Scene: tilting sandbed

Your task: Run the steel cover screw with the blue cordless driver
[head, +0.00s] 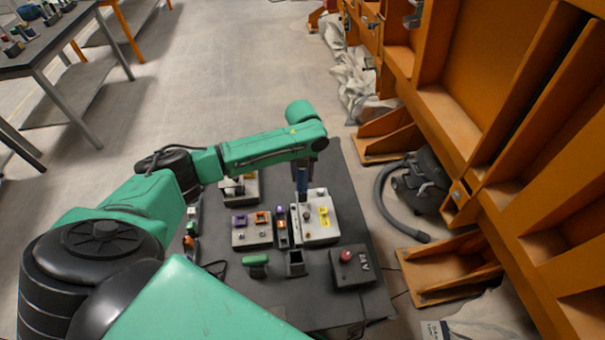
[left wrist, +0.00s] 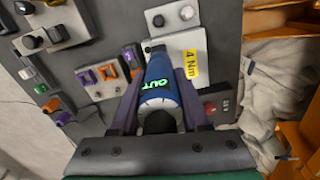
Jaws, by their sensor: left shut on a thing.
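My left gripper (head: 303,172) is shut on the blue cordless driver (head: 302,186), which points down over a pale block (head: 318,234) on the dark table. In the left wrist view the driver (left wrist: 160,80) sits between the two purple fingers of the gripper (left wrist: 160,92) and shows a lit green "OUT". I cannot tell which head is the steel cover screw. My right gripper is not in view.
Left of the pale block is a block with purple and orange parts (head: 252,237). A box with a red button (head: 352,267) and a small black open holder (head: 295,263) stand nearer, with a green-handled item (head: 256,261). Orange steel frames (head: 480,120) line the right.

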